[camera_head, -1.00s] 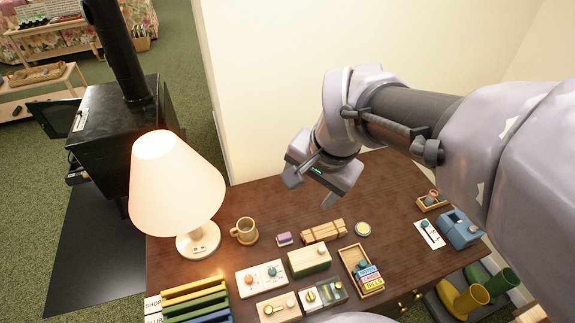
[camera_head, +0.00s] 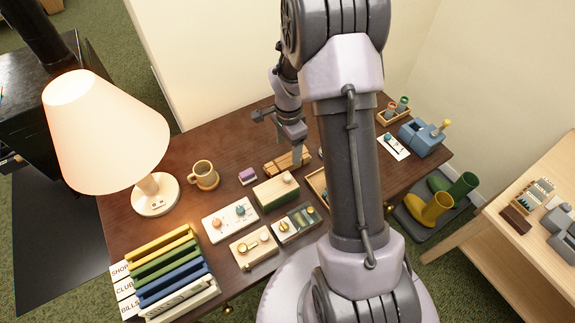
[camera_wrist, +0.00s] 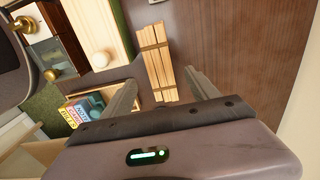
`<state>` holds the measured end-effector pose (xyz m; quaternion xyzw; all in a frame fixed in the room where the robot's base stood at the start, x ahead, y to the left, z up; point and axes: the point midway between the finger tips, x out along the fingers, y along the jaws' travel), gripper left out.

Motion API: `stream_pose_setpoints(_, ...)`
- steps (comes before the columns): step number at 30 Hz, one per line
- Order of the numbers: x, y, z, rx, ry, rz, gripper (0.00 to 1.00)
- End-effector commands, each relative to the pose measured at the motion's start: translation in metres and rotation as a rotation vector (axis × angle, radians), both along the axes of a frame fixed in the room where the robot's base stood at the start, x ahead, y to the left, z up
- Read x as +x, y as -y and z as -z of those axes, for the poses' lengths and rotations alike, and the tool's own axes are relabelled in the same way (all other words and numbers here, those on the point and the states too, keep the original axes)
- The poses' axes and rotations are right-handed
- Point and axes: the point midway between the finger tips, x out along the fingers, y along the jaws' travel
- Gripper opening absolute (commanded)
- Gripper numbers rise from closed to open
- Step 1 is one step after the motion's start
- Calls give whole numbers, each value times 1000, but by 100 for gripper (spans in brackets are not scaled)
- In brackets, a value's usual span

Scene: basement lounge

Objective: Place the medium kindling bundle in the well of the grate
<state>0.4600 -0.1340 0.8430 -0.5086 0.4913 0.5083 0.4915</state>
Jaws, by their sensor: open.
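The kindling bundle (camera_head: 287,162), pale wooden sticks tied together, lies on the dark desk (camera_head: 232,140). In the wrist view the bundle (camera_wrist: 154,52) runs away from me, its near end between my two fingers. My gripper (camera_head: 281,135) is open and empty, just above and behind the bundle in the head view; the wrist view shows its fingers spread (camera_wrist: 167,92). I cannot tell whether they touch the bundle. The black stove (camera_head: 35,100) is cut off at the left edge. I cannot make out a grate or its well.
A lit lamp (camera_head: 105,130), a mug (camera_head: 205,176) and a purple block (camera_head: 247,176) stand left of the bundle. A green box with a white knob (camera_head: 275,191) is close in front of it. A tray with small boxes (camera_wrist: 72,103) lies nearby. Bare desk lies behind the bundle.

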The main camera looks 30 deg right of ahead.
Motion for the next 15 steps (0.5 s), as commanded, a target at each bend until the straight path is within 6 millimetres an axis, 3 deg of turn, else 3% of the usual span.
stream_pose_setpoints(7,-1,2,48,1,-3,0,69)
stream_pose_setpoints(14,0,3,49,0,0,0,69)
stream_pose_setpoints(15,0,3,49,0,0,0,61)
